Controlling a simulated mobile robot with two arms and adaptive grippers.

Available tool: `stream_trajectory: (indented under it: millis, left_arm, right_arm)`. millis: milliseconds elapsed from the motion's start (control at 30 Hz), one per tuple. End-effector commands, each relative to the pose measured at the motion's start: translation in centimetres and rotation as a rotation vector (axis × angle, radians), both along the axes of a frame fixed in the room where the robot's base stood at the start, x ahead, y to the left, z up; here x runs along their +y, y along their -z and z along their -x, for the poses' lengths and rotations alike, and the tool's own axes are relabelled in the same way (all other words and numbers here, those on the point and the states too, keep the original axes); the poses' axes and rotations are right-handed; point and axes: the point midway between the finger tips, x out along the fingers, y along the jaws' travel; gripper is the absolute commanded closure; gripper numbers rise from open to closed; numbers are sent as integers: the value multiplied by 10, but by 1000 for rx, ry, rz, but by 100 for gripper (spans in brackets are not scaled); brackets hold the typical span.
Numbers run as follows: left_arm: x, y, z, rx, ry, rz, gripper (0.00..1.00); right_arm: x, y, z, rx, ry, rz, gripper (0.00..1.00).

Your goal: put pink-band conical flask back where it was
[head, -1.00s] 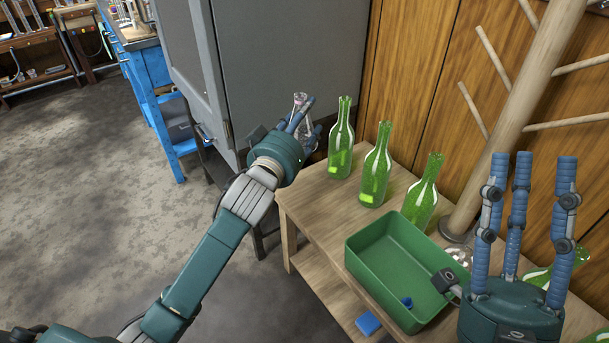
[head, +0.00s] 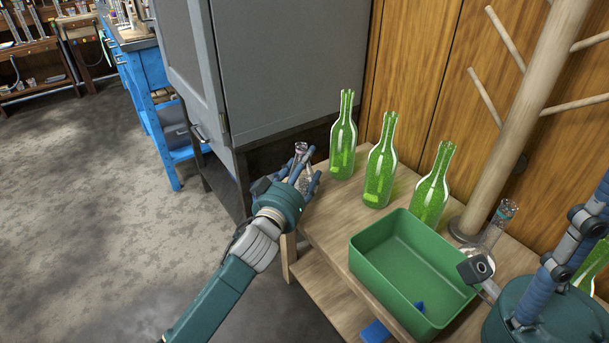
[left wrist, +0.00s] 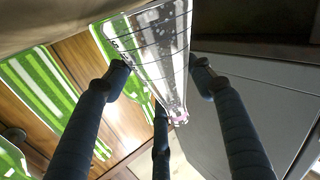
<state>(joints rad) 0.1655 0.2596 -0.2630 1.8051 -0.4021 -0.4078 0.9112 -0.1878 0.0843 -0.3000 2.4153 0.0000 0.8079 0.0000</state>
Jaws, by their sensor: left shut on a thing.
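The pink-band conical flask (head: 301,152) is clear glass and upright at the back left corner of the wooden table. My left gripper (head: 300,179) is shut around its body. In the left wrist view the flask (left wrist: 158,55) lies between my fingers (left wrist: 163,85), with a pink bit (left wrist: 181,118) at its neck end. I cannot tell whether its base touches the tabletop. My right gripper (head: 575,250) is at the right edge, partly cut off, with its fingers apart and nothing seen in them.
A teal-banded flask (head: 495,228) stands near a wooden rack post (head: 515,130). A grey cabinet (head: 285,70) is behind the left end.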

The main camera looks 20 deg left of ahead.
Motion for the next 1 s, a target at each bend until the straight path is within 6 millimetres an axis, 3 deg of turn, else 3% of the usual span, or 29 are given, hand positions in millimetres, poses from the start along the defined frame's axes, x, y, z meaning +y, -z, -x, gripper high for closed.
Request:
stream_trajectory:
  millis: [67,433,467,567,900,1000]
  left_arm:
    - [0,8,0,-2,0,1,75]
    - [0,11,0,-2,0,1,75]
    - [0,11,0,-1,0,1,44]
    - [0,11,0,-1,0,1,27]
    - [0,6,0,-2,0,0,27]
    - [0,7,11,1,1,3,27]
  right_arm:
    - [0,0,1,-15,1,1,62]
    - [1,-2,0,-17,1,2,62]
    - [1,-3,0,-20,1,2,62]
    - [1,-3,0,-20,1,2,62]
    - [1,-6,0,-21,1,2,62]
    - [0,-9,2,-25,1,-1,62]
